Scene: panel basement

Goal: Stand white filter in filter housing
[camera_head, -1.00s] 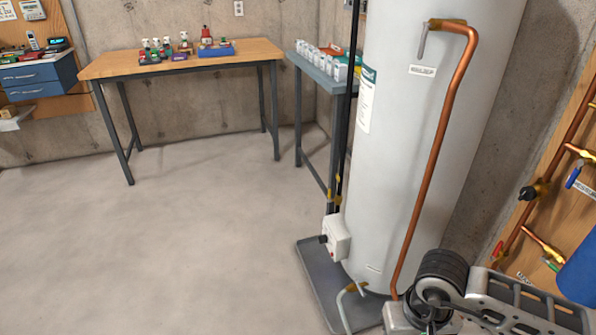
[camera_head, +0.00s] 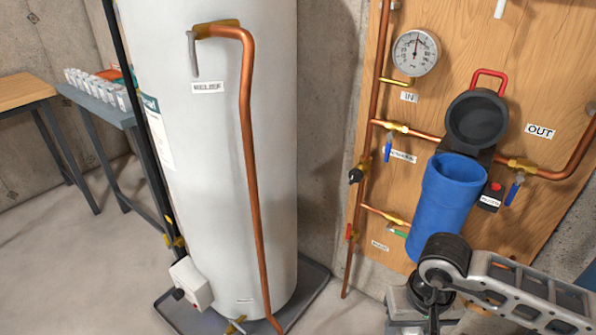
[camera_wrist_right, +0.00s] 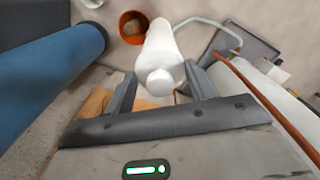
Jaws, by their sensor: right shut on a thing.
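The filter housing is a blue cylinder (camera_head: 440,207) with an open top, fixed to the wooden panel in the head view. Its inside looks empty from the part I can see. The blue housing (camera_wrist_right: 45,75) also shows at the left of the right wrist view. My right gripper (camera_wrist_right: 160,75) is shut on the white filter (camera_wrist_right: 163,48), a smooth white cylinder seen nearly end-on between the fingers. The filter is apart from the housing, to its right in that view. My right arm is at the lower right of the head view; the filter is not visible there. My left gripper is out of view.
A black cap with a red handle (camera_head: 478,118) sits above the housing. Copper pipes, valves and a gauge (camera_head: 416,53) cover the panel. The water heater (camera_head: 215,150) stands left. An orange bucket (camera_wrist_right: 131,27) is on the floor. A grey table (camera_head: 95,105) stands far left.

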